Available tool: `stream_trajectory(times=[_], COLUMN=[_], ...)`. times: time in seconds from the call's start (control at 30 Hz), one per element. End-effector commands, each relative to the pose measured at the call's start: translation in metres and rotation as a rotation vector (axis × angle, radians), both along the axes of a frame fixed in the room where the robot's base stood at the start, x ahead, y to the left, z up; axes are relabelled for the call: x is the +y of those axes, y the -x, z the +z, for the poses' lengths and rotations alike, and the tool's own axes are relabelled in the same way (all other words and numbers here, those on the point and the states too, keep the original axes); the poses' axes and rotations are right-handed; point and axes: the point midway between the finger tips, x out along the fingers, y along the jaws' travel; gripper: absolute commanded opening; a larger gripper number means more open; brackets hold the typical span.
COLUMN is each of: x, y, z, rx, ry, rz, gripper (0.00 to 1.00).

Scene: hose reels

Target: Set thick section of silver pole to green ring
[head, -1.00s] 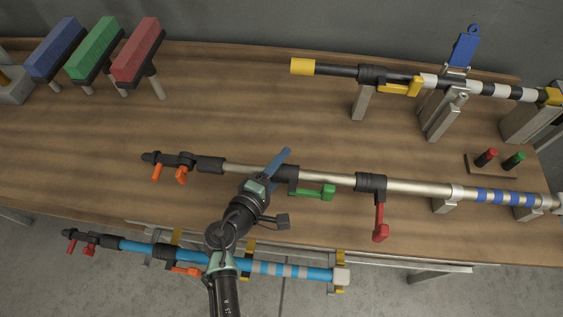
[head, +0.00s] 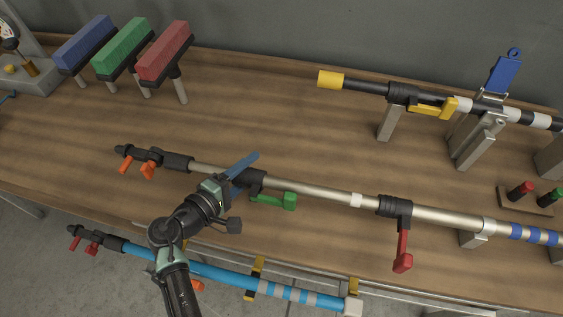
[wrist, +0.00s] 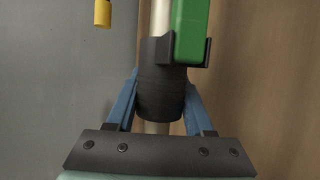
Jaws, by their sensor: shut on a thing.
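The silver pole (head: 430,215) lies across the bench on stands, with blue bands (head: 533,235) at its thick right end. A black clamp with a red lever (head: 403,262) sits mid-pole; that lever sticks out toward the bench front. A pale ring (head: 357,199) shows on the thinner section left of it. My gripper (head: 243,168) is shut on the black collar that carries the green lever (head: 289,201). The green lever lies along the pole. The wrist view shows blue fingers on both sides of the black collar (wrist: 160,90). I see no green ring on the pole.
A blue pole (head: 215,275) lies in front, below my arm. A black-and-white pole with a yellow tip (head: 331,80) stands behind. Blue, green and red brushes (head: 163,52) stand at the back left. A small block with red and green pegs (head: 520,190) is at the right.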

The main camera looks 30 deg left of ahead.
Motion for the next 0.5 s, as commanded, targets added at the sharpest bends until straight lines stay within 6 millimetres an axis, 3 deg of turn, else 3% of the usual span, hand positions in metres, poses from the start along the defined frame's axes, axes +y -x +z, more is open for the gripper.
stream_trajectory(times=[0.03,0.2,0.5], x=[0.018,0.059,0.098], y=[0.004,0.016,0.028], z=[-0.005,-0.005,-0.002], rx=[-0.005,-0.004,-0.002], ry=[-0.002,-0.001,0.0], rz=[0.008,0.008,0.005], gripper=[0.0,0.0,0.0])
